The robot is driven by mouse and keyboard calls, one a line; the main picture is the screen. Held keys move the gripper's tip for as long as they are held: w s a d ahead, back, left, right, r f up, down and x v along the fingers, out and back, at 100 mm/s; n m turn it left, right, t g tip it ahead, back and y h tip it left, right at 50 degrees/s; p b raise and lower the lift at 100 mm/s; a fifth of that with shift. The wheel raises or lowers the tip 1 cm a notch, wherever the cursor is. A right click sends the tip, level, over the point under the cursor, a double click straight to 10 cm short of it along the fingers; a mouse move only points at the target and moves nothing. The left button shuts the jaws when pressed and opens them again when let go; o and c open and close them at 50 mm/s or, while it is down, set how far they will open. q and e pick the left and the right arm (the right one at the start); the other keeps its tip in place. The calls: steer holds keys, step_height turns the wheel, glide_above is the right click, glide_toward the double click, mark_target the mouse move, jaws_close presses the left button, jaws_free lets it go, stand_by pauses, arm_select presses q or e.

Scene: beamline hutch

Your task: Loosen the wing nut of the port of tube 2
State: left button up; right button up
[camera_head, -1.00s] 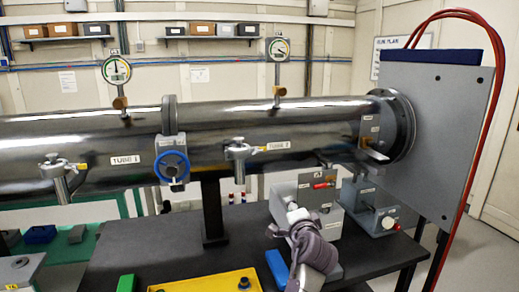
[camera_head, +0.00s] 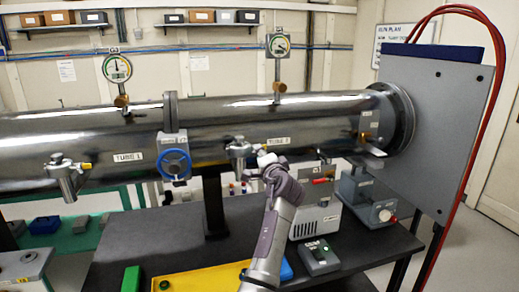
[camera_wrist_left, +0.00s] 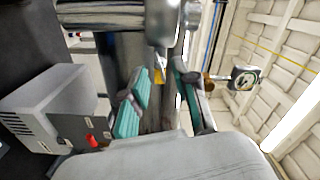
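The steel tube 2, labelled TUBE 2 (camera_head: 277,140), runs across the right half of the head view. Its port (camera_head: 238,152) hangs at the tube's front side and also shows in the left wrist view (camera_wrist_left: 162,22). A yellow wing nut (camera_wrist_left: 159,73) shows at the port's end in the wrist view; in the head view my gripper largely hides it. My left gripper (camera_head: 265,158) is just right of the port. In the wrist view its teal-padded fingers (camera_wrist_left: 160,84) are apart, with the wing nut between or just beyond their tips. Contact cannot be told. My right gripper is not in view.
Tube 1's port (camera_head: 64,175) and a blue handwheel valve (camera_head: 174,165) are to the left. A grey pump box (camera_head: 318,212), a small control box (camera_head: 320,257) and a yellow tray (camera_head: 200,282) stand on the dark table (camera_head: 135,240). Gauges (camera_head: 278,46) rise above the tube.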

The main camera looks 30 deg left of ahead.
arm_select(q)
steer(key=shift+x, duration=0.85)
steer(key=shift+c, duration=0.3)
jaws_close()
steer(key=n+b, duration=1.3)
steer(key=b, duration=0.1)
steer(key=shift+d+b, duration=0.1)
steer(key=shift+b, duration=0.2)
